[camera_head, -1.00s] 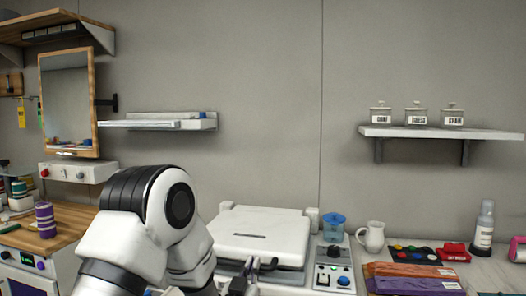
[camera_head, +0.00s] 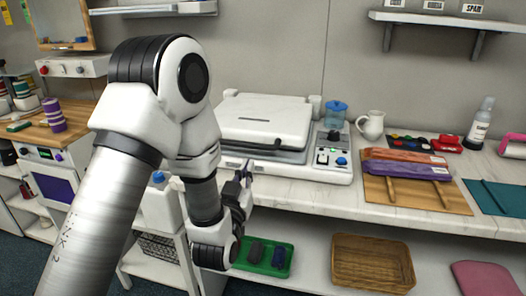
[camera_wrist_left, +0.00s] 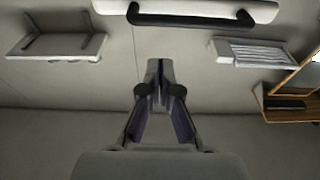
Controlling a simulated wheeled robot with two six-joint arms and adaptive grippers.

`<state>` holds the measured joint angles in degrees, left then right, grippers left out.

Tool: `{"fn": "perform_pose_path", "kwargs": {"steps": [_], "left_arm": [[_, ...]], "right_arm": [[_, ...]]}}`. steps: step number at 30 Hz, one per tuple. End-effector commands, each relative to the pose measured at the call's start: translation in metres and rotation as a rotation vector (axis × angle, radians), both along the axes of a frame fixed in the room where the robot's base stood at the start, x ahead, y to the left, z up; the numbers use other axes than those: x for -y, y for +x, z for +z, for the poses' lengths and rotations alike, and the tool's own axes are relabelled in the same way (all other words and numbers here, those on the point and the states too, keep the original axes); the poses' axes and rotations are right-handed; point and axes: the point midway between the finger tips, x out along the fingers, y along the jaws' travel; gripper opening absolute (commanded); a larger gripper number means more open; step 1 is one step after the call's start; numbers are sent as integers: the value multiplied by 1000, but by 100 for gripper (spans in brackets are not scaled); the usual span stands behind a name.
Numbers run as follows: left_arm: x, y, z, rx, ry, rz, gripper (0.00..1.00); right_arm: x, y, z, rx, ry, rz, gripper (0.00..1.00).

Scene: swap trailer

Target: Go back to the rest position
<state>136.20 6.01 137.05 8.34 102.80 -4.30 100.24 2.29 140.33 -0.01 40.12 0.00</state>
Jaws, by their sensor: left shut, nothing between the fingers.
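My left arm comes in from the left in the head view. Its gripper (camera_head: 243,177) is in front of the white press-like machine (camera_head: 265,115), near the counter's front edge. The fingers are shut and empty. In the left wrist view the two dark fingers (camera_wrist_left: 160,72) meet, with nothing between them. The machine's white lid and black handle (camera_wrist_left: 188,20) show at the top of that view, apart from the fingers. My right gripper is not in view.
The white counter (camera_head: 330,193) carries a jug (camera_head: 371,125), a blue-lidded cup (camera_head: 335,115) and a wooden board (camera_head: 455,199) with colored packs. Below are a green tray (camera_head: 238,262) and a wicker basket (camera_head: 388,282). Left is a wooden-topped cart (camera_head: 28,134).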

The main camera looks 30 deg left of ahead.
Motion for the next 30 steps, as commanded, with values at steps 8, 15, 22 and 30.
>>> {"fn": "perform_pose_path", "kwargs": {"steps": [8, 15, 22, 30], "left_arm": [[1, -3, -11, -38, 2, -1, 0], [19, -59, -155, -546, -23, -63, 0], [47, -210, -293, -1289, -150, -137, 0], [60, -308, -320, -1748, -243, -150, 0]], "right_arm": [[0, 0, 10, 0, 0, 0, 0], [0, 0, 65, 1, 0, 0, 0], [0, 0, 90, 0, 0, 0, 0], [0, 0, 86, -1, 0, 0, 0]]}}
